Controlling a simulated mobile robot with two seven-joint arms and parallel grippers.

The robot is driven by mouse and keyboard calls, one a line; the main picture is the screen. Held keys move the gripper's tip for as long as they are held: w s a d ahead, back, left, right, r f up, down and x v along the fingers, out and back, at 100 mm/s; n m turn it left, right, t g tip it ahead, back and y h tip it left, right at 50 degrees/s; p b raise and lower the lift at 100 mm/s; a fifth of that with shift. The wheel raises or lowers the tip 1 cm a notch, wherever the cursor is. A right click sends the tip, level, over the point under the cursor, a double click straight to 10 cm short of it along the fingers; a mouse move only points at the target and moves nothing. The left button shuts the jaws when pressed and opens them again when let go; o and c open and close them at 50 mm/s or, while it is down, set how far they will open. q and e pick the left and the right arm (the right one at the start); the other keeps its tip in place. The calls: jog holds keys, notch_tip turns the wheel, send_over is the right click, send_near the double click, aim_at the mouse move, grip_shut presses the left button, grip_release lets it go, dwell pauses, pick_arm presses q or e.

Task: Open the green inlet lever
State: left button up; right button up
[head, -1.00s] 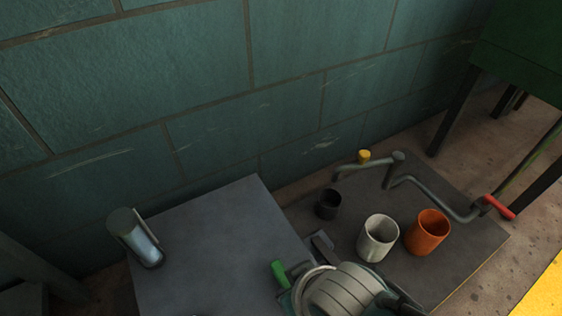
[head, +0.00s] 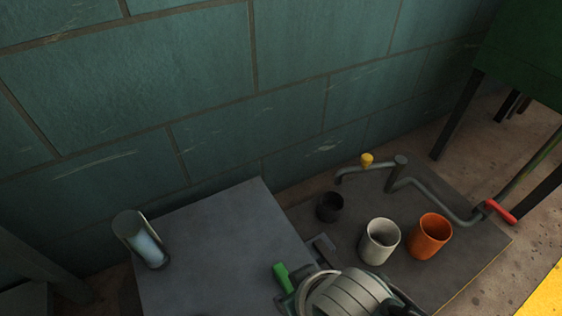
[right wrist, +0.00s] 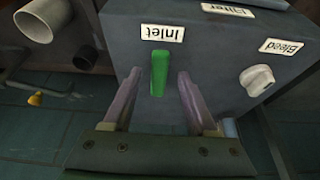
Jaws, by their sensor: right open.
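The green inlet lever (right wrist: 158,73) is on the face of a grey box (right wrist: 205,60), beside an upside-down "Inlet" label, in the right wrist view. It runs along the picture's vertical. My right gripper (right wrist: 158,80) is open, with one finger on each side of the lever and a visible gap to both. Whether the fingertips reach past it in depth is hard to tell. In the head view the green lever (head: 282,274) shows at the box's front right edge, partly hidden by my right arm's end. My left gripper is out of view.
The box top (head: 215,235) is bare but for a glass cylinder (head: 143,242). The wrist view shows a white "Bleed" knob (right wrist: 256,79). Right of the box stand a black cup (head: 330,207), a white cup (head: 379,241), an orange cup (head: 429,236) and a crank rod (head: 430,195).

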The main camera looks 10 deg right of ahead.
jog(key=p+v, duration=0.8)
jog(key=v, duration=0.1)
jog(key=shift+w+r, duration=0.1)
jog(key=shift+r, duration=0.05)
